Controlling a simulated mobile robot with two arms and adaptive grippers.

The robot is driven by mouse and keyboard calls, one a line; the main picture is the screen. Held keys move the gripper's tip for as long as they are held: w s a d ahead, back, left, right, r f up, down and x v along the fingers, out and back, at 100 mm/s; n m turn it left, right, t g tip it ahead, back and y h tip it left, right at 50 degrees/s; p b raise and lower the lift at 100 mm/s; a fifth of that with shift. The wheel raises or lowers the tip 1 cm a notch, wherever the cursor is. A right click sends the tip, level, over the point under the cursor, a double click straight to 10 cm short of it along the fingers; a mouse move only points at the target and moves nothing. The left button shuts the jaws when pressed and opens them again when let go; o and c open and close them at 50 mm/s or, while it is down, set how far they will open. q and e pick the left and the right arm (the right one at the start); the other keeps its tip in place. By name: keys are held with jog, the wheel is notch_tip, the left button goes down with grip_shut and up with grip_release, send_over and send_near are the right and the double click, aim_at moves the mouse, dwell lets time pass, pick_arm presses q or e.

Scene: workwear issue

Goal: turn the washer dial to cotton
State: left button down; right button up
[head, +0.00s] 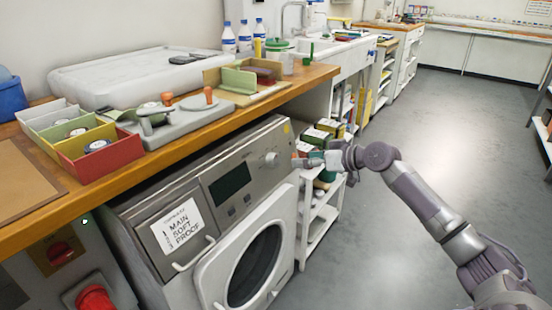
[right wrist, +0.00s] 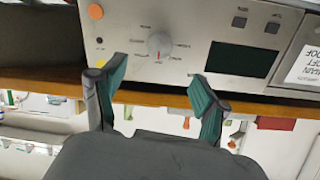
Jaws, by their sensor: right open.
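The washer (head: 185,215) stands under the wooden counter, its panel facing right. Its round pale dial (head: 271,159) sits at the panel's right end. In the right wrist view the panel appears upside down, with the dial (right wrist: 160,45) ringed by small labels too blurred to read surely. A red mark shows on the dial's lower part there. My right gripper (head: 301,158) is just right of the dial. In the wrist view its green-padded fingers (right wrist: 158,84) are spread apart and empty, short of the dial, which lies between their lines. My left gripper is out of view.
The dark display (right wrist: 241,59) and small buttons are beside the dial. The counter (head: 225,115) overhangs the panel. A white shelf trolley (head: 318,222) with boxes stands right of the washer, close to my gripper. Open grey floor (head: 445,130) lies to the right.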

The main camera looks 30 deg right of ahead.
aim_at(277, 160)
jog(key=b+x, duration=0.1)
jog(key=x, duration=0.8)
jog(key=shift+w+a+f, duration=0.1)
jog(key=shift+w+f, duration=0.05)
jog(key=shift+w, duration=0.15)
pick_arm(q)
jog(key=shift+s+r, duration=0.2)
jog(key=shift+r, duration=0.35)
pick_arm(e)
jog(key=shift+w+a+f, duration=0.25)
jog(key=shift+w+f, duration=0.05)
jog(key=shift+w, duration=0.3)
jog(key=shift+c, duration=0.4)
jog(key=c, duration=1.1)
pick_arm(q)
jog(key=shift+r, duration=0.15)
pick_arm(e)
jog(key=shift+r, duration=0.1)
